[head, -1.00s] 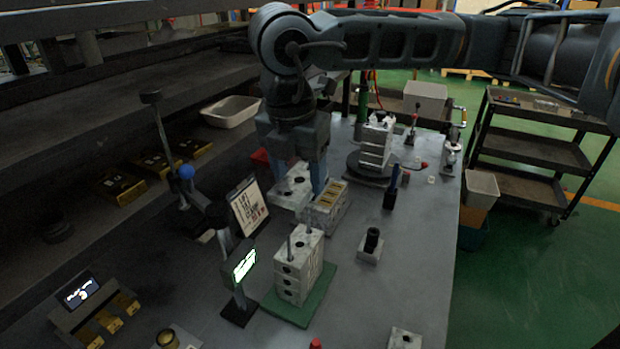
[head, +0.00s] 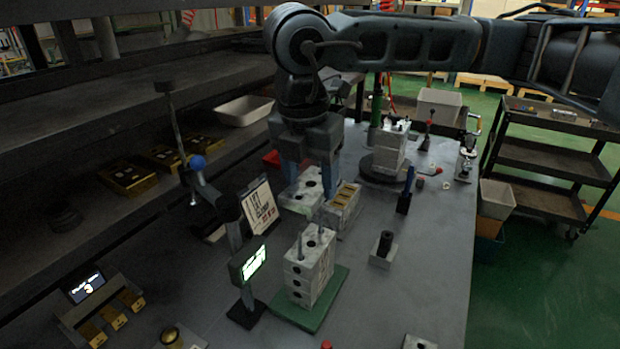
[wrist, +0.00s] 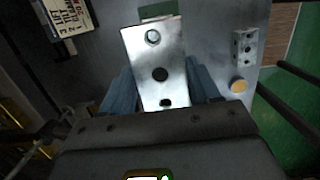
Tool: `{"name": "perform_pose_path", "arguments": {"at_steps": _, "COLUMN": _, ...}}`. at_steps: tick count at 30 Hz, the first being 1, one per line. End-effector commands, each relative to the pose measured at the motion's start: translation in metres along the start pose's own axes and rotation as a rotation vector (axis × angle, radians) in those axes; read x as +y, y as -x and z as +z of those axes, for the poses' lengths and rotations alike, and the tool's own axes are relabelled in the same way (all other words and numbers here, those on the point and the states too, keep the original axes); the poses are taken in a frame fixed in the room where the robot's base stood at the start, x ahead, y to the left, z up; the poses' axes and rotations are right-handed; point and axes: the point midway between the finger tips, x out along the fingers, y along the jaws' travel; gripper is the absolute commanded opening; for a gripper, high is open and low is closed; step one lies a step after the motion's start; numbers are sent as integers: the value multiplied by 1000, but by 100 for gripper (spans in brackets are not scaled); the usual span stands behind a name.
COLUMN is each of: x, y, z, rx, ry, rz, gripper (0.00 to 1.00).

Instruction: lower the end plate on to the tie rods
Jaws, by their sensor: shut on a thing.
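The end plate is a pale metal block with holes (head: 300,197). My gripper (head: 311,183) points down with its two blue fingers shut on the plate's sides. In the wrist view the plate (wrist: 157,52) lies between the fingers (wrist: 160,90), with several holes in its face. The valve block stack (head: 309,271) stands upright on a green base (head: 325,300), nearer the camera than the plate. Tie rods (head: 300,245) rise from its top. The plate is apart from the rods, behind the stack in the head view. What lies under the plate is hidden.
A slotted yellow-topped block (head: 344,199) stands close right of the plate. A sign (head: 260,206) and a lit green display (head: 253,264) stand left of the stack. A black cylinder on a small block (head: 384,248) stands to the right.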

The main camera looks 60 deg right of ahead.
Motion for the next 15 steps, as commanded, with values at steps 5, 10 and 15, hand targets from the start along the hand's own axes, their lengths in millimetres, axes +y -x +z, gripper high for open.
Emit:
{"name": "perform_pose_path", "arguments": {"at_steps": 5, "x": 0, "y": -19, "z": -3, "rx": 0, "ry": 0, "rz": 0, "gripper": 20}}
{"name": "perform_pose_path", "arguments": {"at_steps": 10, "x": 0, "y": -31, "z": -5, "rx": 0, "ry": 0, "rz": 0, "gripper": 20}}
{"name": "perform_pose_path", "arguments": {"at_steps": 15, "x": 0, "y": -39, "z": -6, "rx": 0, "ry": 0, "rz": 0, "gripper": 20}}
